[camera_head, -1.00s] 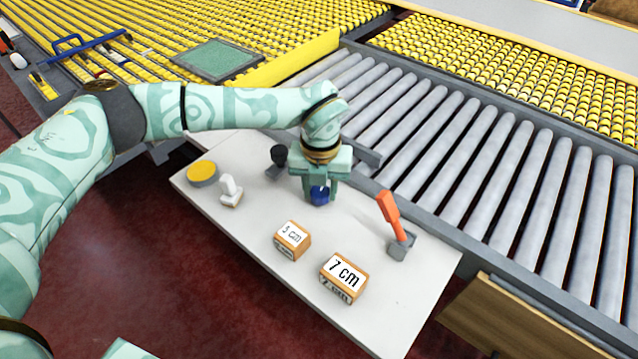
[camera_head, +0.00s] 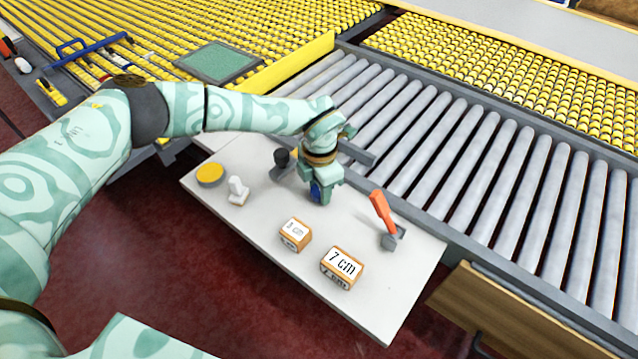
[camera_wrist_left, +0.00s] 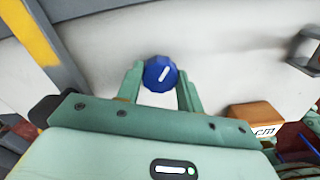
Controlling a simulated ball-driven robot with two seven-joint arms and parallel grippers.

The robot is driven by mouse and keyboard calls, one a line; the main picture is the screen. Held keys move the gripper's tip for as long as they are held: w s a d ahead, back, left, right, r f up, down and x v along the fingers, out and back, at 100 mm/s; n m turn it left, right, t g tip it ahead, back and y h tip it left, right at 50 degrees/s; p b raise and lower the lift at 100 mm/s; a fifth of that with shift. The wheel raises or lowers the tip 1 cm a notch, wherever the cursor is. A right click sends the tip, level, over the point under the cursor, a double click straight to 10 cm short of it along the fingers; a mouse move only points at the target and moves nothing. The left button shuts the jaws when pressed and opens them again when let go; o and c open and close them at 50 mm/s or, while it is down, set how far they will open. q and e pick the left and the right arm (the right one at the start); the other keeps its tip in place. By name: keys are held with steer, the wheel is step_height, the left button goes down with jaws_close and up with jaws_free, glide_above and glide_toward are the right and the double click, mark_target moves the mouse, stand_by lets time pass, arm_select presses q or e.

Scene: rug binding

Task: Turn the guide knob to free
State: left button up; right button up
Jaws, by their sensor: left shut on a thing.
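The guide knob (camera_head: 316,191) is blue and sits on the white table (camera_head: 375,310). In the left wrist view the knob (camera_wrist_left: 160,74) shows a white pointer line slanting up to the right. My left gripper (camera_head: 318,190) reaches down over it, its two fingers on either side of the knob. In the left wrist view the gripper (camera_wrist_left: 160,82) is shut on the knob. In the head view the fingers hide part of the knob. No marks around the knob can be read. My right gripper is not in view.
An orange-handled lever (camera_head: 383,212), a 5 cm block (camera_head: 295,234), a 7 cm block (camera_head: 341,267), a white switch (camera_head: 237,190), a yellow button (camera_head: 210,173) and a black knob (camera_head: 281,158) stand around it. Grey rollers (camera_head: 470,160) lie behind the table.

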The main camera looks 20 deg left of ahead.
arm_select(q)
steer(key=m+p, duration=0.1)
steer(key=m, duration=0.4)
steer(key=shift+m, duration=0.3)
steer(key=m, duration=0.4)
steer(key=shift+m, duration=0.4)
steer(key=shift+p, duration=0.3)
steer(key=o, duration=1)
steer(key=shift+r, duration=0.1)
step_height(320, 180, up, 16)
steer(key=p, duration=0.3)
